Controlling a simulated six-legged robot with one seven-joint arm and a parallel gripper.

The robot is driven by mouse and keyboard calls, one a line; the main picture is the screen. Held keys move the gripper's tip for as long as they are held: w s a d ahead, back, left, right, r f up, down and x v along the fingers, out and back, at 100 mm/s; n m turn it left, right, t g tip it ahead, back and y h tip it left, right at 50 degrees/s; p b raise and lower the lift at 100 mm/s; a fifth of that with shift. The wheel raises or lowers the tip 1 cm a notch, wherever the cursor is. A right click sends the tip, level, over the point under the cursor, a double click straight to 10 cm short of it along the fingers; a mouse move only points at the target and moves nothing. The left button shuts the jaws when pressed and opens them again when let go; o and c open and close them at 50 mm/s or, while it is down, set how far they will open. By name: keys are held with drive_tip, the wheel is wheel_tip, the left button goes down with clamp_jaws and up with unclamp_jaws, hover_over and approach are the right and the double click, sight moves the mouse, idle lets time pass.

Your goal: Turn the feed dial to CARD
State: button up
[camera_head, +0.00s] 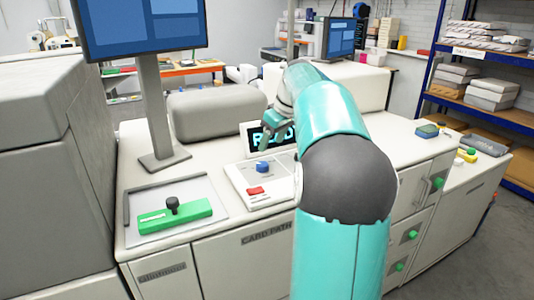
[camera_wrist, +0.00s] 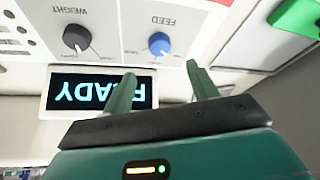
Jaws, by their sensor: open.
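The feed dial is a blue round knob (camera_wrist: 159,43) under an upside-down FEED label in the wrist view. It also shows as a blue knob (camera_head: 263,167) on the white control panel (camera_head: 241,184) in the head view. Its marks are too small to read, so I cannot tell its setting. My gripper (camera_wrist: 161,72) is open and empty, its two green fingers apart, with the dial showing just past the fingertips. In the head view my gripper (camera_head: 267,138) is above and behind the dial, in front of the READY display. I see no contact.
A dark WEIGHT knob (camera_wrist: 76,37) sits beside the feed dial. The lit READY display (camera_wrist: 78,92) is close to my fingers. A red button (camera_head: 256,190) lies in front of the dial. A green block with a black knob (camera_head: 175,215) and a monitor post (camera_head: 155,105) stand left.

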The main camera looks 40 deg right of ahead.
drive_tip(key=v, duration=0.4)
drive_tip(key=shift+s+r, duration=0.1)
drive_tip(key=shift+r, duration=0.2)
drive_tip(key=s+a+f+h, duration=0.1)
drive_tip(key=s+a, duration=0.1)
drive_tip(key=a, duration=1)
drive_tip(key=s+a+f, duration=0.1)
drive_tip(key=s+a, duration=0.2)
drive_tip(key=a, duration=0.9)
drive_tip(key=s+a+f+m+t, duration=0.1)
drive_tip(key=s+a+f, duration=1)
drive_tip(key=s+a, duration=0.2)
drive_tip(key=shift+s+f+m, duration=0.3)
drive_tip(key=shift+s+f, duration=0.05)
drive_tip(key=shift+s, duration=0.1)
